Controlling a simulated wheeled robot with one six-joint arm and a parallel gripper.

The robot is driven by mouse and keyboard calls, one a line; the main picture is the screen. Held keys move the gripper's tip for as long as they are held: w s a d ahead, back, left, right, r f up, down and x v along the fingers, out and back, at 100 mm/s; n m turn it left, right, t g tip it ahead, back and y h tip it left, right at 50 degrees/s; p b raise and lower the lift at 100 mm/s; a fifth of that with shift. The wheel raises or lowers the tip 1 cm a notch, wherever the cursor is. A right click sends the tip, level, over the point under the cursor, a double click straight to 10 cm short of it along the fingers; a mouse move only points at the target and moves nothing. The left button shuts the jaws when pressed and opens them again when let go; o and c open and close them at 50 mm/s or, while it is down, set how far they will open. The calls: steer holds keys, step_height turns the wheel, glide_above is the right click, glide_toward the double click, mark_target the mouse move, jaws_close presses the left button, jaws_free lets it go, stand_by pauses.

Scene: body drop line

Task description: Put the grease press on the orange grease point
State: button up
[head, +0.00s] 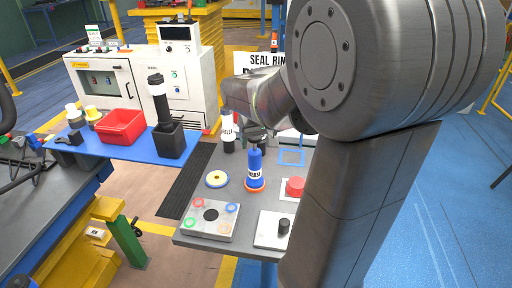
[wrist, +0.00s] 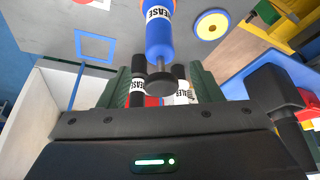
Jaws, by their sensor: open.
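The grease press (head: 255,164) is a blue cylinder with a white label and a black plunger. It stands upright on the grey table, with the orange grease point (head: 254,187) showing as an orange rim around its foot. In the wrist view the press (wrist: 160,38) points away, its black plunger knob (wrist: 162,83) nearest the camera. My gripper (wrist: 163,88) is open, its two dark green fingers on either side of the plunger end with gaps between. In the head view my arm hides most of the gripper.
A yellow disc (head: 216,179), a plate with coloured rings (head: 209,219), a red button (head: 295,186) and a black-knobbed block (head: 284,226) surround the press. A black bottle (head: 228,133) stands behind it. A blue square outline (head: 291,157) is empty. A red bin (head: 121,127) sits left.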

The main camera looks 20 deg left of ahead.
steer(key=v, duration=0.6)
